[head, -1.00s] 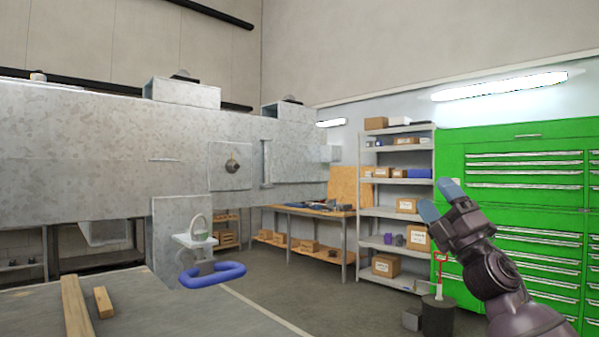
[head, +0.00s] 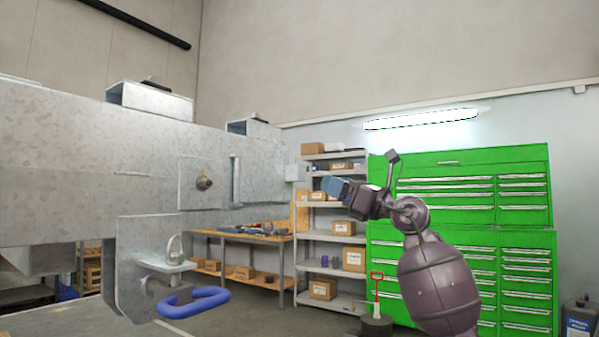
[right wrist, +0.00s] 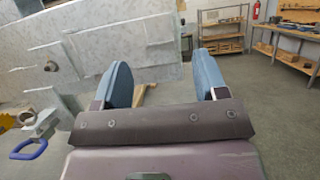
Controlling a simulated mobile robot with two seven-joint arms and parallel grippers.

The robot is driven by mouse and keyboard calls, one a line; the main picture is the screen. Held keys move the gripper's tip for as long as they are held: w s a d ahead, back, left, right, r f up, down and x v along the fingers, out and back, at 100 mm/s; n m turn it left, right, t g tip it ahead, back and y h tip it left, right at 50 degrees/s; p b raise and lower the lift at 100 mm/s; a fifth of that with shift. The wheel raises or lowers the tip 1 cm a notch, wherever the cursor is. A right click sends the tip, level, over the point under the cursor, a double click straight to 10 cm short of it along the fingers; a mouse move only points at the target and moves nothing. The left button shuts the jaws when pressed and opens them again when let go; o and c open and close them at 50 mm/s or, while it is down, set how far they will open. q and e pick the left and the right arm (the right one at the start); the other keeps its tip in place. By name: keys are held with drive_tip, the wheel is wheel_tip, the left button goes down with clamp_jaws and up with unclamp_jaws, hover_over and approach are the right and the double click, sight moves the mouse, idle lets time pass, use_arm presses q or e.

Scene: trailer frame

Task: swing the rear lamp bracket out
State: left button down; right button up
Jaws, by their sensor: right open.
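The galvanized trailer frame (head: 70,170) fills the left of the head view. I cannot tell which part is the lamp bracket. A hanging plate (head: 135,262) below carries a blue loop handle (head: 193,303), also at the left of the right wrist view (right wrist: 28,149). My right gripper (head: 327,184) points left, right of the strip, apart from the frame. Its blue fingers (right wrist: 163,82) are spread and empty.
A wooden workbench (head: 240,236) with tools stands behind. Grey shelving (head: 320,238) with boxes and a green tool cabinet (head: 520,240) stand along the right wall. A red-handled item on a dark drum (head: 376,325) is low down. Grey floor is open between.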

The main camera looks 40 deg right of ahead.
sight(302, 170)
drive_tip(key=x, duration=1)
drive_tip(key=shift+a, duration=0.15)
clamp_jaws()
drive_tip(key=shift+s+r, duration=0.1)
